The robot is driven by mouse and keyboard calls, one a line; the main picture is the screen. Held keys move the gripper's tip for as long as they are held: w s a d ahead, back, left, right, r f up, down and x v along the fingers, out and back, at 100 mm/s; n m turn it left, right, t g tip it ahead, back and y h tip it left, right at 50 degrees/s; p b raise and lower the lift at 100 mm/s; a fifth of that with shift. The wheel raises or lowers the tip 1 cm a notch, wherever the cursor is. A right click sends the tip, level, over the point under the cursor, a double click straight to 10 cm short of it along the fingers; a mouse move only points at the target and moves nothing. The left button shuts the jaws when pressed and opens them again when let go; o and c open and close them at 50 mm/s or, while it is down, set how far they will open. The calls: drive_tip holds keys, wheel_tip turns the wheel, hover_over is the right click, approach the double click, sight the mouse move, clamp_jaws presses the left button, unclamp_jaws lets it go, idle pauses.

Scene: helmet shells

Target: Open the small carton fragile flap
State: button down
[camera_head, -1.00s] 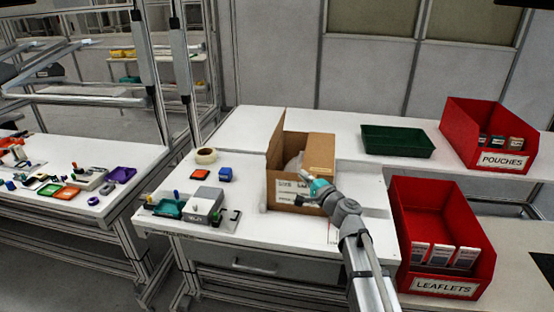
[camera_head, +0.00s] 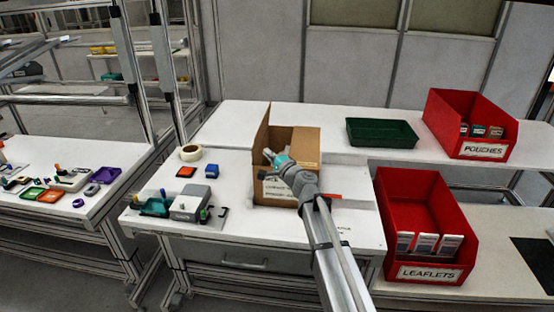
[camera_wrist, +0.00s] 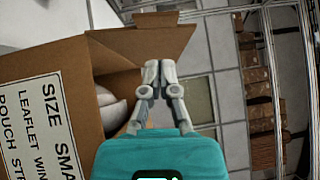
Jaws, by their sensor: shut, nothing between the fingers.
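The small brown carton (camera_head: 308,147) stands on the white bench, with a white printed label on its front. One tall flap (camera_head: 261,130) stands upright at its left side. In the wrist view the carton (camera_wrist: 70,55) fills the left, and a brown flap (camera_wrist: 140,45) sticks out at the top. A pale rounded thing (camera_wrist: 110,112) shows inside the carton. My gripper (camera_head: 268,153) is over the carton's opening. In the wrist view its fingertips (camera_wrist: 160,68) are together and empty, close to the flap's edge; I cannot tell whether they touch it. No "fragile" marking is readable.
A tape roll (camera_head: 190,153), a red block (camera_head: 186,172), a blue block (camera_head: 211,171) and a grey box (camera_head: 190,202) lie left of the carton. A green tray (camera_head: 382,133) and red bins for pouches (camera_head: 470,125) and leaflets (camera_head: 425,215) stand right. Bare bench lies behind the carton.

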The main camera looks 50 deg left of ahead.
sight(253, 149)
drive_tip(key=shift+s+a+r, duration=0.25)
drive_tip(key=shift+s+a, duration=0.75)
drive_tip(key=shift+a, duration=0.1)
drive_tip(key=shift+s+a+r+n+h+p, duration=0.2)
drive_tip(key=shift+s+a+n+h+p, duration=0.15)
drive_tip(key=shift+p, duration=0.7)
drive_tip(key=shift+s+a+r+n+h+p, duration=0.25)
drive_tip(key=shift+a+n+h+p, duration=0.25)
drive_tip(key=shift+p, duration=0.55)
drive_tip(key=shift+s+a+f+n, duration=0.15)
drive_tip(key=shift+s+a+n, duration=0.1)
drive_tip(key=shift+s+a, duration=0.5)
drive_tip(key=shift+w, duration=0.15)
